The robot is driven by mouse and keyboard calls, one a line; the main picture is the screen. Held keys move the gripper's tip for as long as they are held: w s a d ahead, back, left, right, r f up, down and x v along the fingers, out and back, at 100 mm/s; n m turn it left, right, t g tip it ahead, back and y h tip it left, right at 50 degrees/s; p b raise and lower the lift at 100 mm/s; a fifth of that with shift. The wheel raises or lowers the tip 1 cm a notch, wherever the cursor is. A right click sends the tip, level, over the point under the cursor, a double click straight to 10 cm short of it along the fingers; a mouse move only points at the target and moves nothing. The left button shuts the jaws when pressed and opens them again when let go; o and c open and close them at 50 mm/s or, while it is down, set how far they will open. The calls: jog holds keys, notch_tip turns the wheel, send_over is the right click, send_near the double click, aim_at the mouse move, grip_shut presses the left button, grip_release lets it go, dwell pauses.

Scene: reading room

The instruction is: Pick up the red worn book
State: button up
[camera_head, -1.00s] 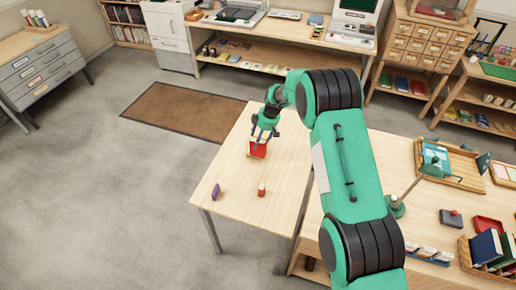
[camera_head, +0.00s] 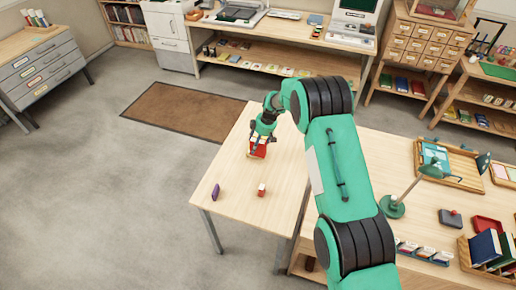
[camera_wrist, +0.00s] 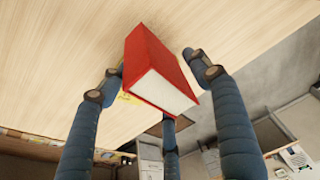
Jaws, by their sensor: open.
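The red book (camera_head: 258,152) is on the light wooden table (camera_head: 235,185), near its far end. In the wrist view the red book (camera_wrist: 150,60) shows its red cover and pale page block. My gripper (camera_head: 260,142) is at the book in the head view. In the wrist view my open gripper (camera_wrist: 150,82) has blue fingers on both sides of the book and a third finger below it. A gap shows between the right fingertip and the book. The left fingertip is close to the book; I cannot tell if it touches. Wear on the cover is too small to tell.
A purple thing (camera_head: 215,191) and a small red-and-white thing (camera_head: 262,189) stand on the near part of the same table. A larger table with a green lamp (camera_head: 391,206), trays and books is at right. A brown mat (camera_head: 180,112) lies on the floor.

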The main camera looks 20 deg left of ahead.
jog(key=shift+x, duration=1.35)
jog(key=c, duration=1.6)
jog(key=shift+o, duration=0.2)
jog(key=shift+r, duration=0.2)
jog(key=shift+r, duration=1.35)
jog(key=shift+s+d+r, duration=0.1)
jog(key=shift+s+r, duration=0.05)
jog(key=shift+r, duration=0.1)
jog(key=s+d+r+b, duration=0.1)
jog(key=s+d, duration=0.7)
jog(key=s, duration=0.5)
jog(key=shift+d+r+b, duration=0.25)
jog(key=shift+b, duration=0.05)
